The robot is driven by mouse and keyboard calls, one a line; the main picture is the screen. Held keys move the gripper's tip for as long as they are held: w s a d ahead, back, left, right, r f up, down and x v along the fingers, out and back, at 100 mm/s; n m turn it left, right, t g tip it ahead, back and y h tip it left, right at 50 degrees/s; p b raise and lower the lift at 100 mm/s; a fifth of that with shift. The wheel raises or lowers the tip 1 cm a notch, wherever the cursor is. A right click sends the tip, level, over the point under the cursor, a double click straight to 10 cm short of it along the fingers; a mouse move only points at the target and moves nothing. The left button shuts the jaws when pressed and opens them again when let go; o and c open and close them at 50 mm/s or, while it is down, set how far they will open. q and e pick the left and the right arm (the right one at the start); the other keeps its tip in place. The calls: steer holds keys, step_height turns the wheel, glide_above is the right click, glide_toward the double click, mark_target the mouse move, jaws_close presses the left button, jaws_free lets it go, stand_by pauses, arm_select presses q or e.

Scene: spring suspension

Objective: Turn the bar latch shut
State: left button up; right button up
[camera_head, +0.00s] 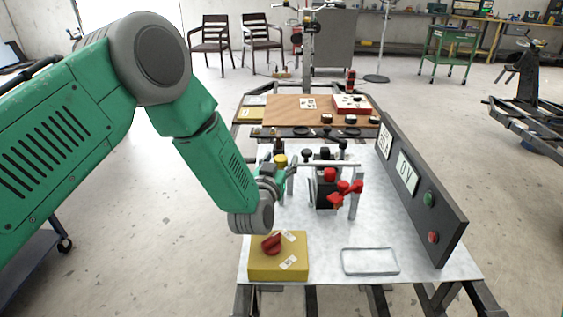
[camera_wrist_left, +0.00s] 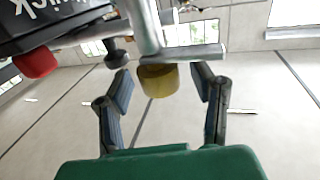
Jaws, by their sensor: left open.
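A spring fixture stands on the light worktable, with a thin grey metal bar (camera_head: 330,163) across its top, likely the bar latch. A yellow cylindrical knob (camera_head: 281,160) is at the bar's left side. In the left wrist view, the yellow knob (camera_wrist_left: 158,80) hangs below a grey flat bar (camera_wrist_left: 185,54) and a round metal tube. My left gripper (camera_head: 281,178) is at the fixture's left side, partly hidden by its own wrist. In the left wrist view, my left gripper (camera_wrist_left: 162,76) is open, its fingers on either side of the knob with gaps visible. My right gripper is out of view.
A red clamp handle (camera_head: 345,191) sticks out in front of the black block (camera_head: 324,191). A yellow box (camera_head: 278,264) with a red rotary knob and a clear tray (camera_head: 370,262) lie at the front. A dark upright panel (camera_head: 420,188) with buttons borders the right side.

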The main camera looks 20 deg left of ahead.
arm_select(q)
steer(key=shift+w, duration=0.25)
jaws_close()
